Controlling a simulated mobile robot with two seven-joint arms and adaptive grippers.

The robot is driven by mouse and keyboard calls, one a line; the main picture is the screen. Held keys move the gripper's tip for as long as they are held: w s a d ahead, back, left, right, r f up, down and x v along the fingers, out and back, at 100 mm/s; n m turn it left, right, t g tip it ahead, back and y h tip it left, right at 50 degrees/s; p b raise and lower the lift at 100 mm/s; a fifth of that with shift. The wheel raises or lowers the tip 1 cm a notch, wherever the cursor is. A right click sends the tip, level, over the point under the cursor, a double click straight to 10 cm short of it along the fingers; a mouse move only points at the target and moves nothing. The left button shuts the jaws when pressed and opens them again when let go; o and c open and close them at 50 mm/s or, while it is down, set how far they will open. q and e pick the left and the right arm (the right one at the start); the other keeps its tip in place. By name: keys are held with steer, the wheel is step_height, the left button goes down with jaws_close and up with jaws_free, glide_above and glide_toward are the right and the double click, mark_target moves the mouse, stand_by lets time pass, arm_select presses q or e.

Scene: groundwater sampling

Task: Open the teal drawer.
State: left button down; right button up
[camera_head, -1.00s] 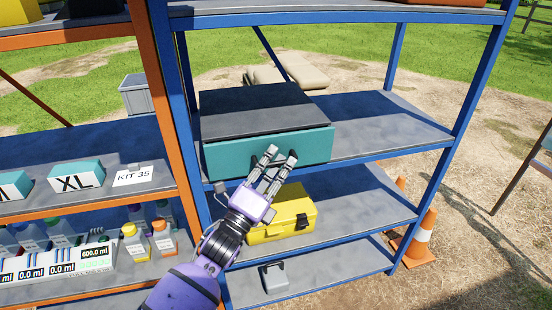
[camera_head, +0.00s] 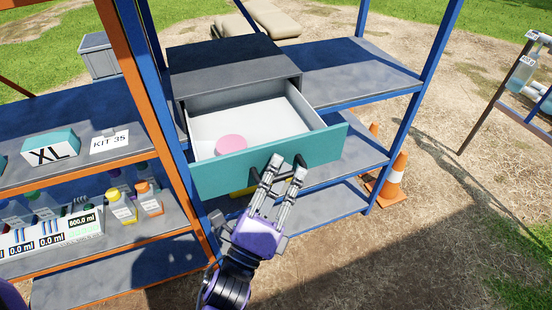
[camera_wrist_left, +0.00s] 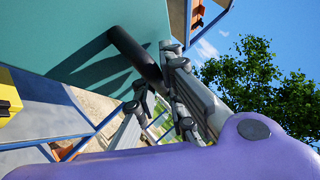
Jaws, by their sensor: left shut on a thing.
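The teal drawer (camera_head: 222,174) stands well out of its dark grey cabinet (camera_head: 235,62) on the blue shelf unit. Its white inside shows, with a round pink thing lying near the front left. My left gripper (camera_head: 284,170) is at the right part of the drawer front, shut on the dark handle. In the left wrist view the teal front (camera_wrist_left: 75,30) fills the upper left, and the dark bar handle (camera_wrist_left: 136,54) runs in to the fingers (camera_wrist_left: 172,85). The fingers hide part of the handle. My right gripper is not in view.
A yellow case (camera_head: 241,191) is mostly hidden under the drawer. An orange shelf unit at left holds an XL box (camera_head: 48,150), a KIT 35 card (camera_head: 110,142) and several bottles. An orange cone (camera_head: 394,178) stands at right. The ground in front is clear.

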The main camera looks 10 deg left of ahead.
arm_select(q)
steer(key=shift+s+d+f, duration=0.1)
steer(key=shift+s+d, duration=0.15)
steer(key=shift+s, duration=0.15)
steer(key=c, duration=2.2)
jaws_free()
steer(key=shift+o, duration=0.6)
steer(key=v, duration=0.7)
steer(key=shift+s, duration=0.25)
steer(key=shift+a+f, duration=0.1)
steer(key=shift+f, duration=0.05)
